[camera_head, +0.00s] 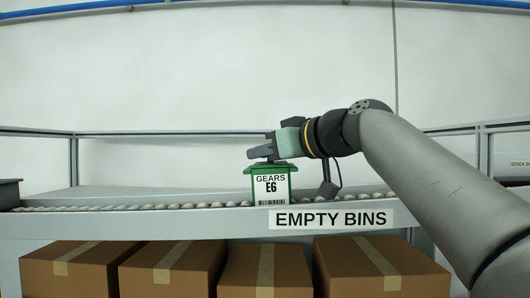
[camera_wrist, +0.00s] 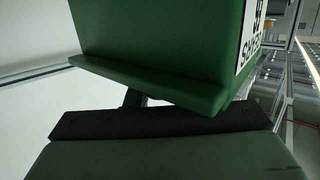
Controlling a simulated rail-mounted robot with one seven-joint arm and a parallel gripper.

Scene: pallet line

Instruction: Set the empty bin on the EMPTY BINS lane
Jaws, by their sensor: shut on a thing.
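The green bin (camera_head: 284,184) with a white "GEARS E6" label stands upright at the roller lane (camera_head: 170,207) marked EMPTY BINS (camera_head: 332,218). Its lower part is at the lane's front rail; I cannot tell whether it touches the rollers. My gripper (camera_head: 262,152) is at the bin's top and shut on it, reaching in from the right. In the wrist view the bin's green wall and rim (camera_wrist: 150,85) fill the upper middle, above a dark finger (camera_wrist: 160,123) of my gripper. The bin's inside is hidden.
Several taped cardboard boxes (camera_head: 172,268) stand below the lane. A dark container (camera_head: 9,193) is at the lane's far left end. The rollers between it and the green bin are clear. A railing (camera_head: 170,134) runs behind the lane.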

